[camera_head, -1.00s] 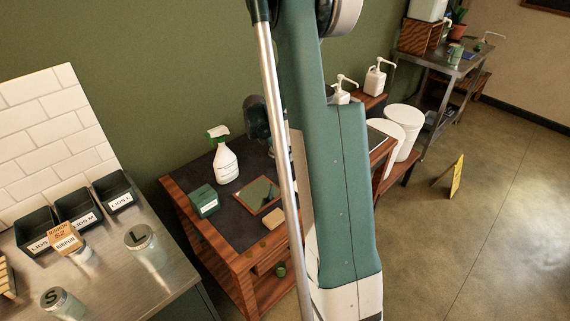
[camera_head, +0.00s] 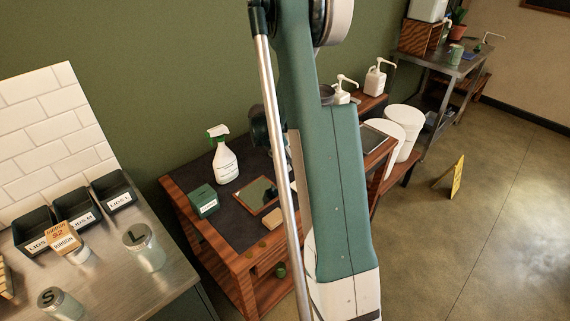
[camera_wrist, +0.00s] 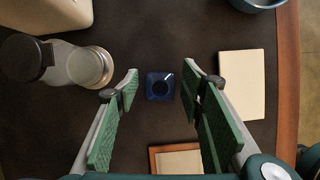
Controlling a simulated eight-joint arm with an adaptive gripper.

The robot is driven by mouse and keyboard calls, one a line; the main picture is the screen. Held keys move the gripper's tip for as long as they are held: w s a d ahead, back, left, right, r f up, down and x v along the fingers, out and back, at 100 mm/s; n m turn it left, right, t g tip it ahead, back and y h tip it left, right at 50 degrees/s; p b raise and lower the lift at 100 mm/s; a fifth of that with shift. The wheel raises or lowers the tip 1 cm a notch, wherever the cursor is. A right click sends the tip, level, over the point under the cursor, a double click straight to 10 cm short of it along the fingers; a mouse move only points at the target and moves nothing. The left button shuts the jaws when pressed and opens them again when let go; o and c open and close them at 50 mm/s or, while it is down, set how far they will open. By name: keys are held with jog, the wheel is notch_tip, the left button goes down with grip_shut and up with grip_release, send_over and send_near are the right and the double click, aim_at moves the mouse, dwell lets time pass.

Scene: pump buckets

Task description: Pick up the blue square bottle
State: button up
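The blue square bottle (camera_wrist: 160,86) shows in the wrist view as a small dark blue square with a round dark top, seen from above on a dark surface. My gripper (camera_wrist: 160,85) is open, with its two green-padded fingers to the left and right of the bottle in the picture. Bare surface shows between the bottle and each finger. How far the fingertips are above the bottle is hard to tell. In the head view my arm covers this area and I cannot see the bottle.
A clear jar (camera_wrist: 88,66) lies close to the left finger. A pale flat block (camera_wrist: 242,84) is at the right, a blue bowl (camera_wrist: 257,3) at the upper right, and a wood-framed panel (camera_wrist: 178,160) below. The table's wooden edge (camera_wrist: 287,75) runs along the right.

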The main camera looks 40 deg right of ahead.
jog(key=shift+c, duration=0.2)
jog(key=c, duration=0.9)
jog(key=shift+r, duration=0.1)
jog(key=shift+c, duration=0.2)
jog(key=shift+r+p, duration=0.75)
jog(key=shift+r, duration=4.2)
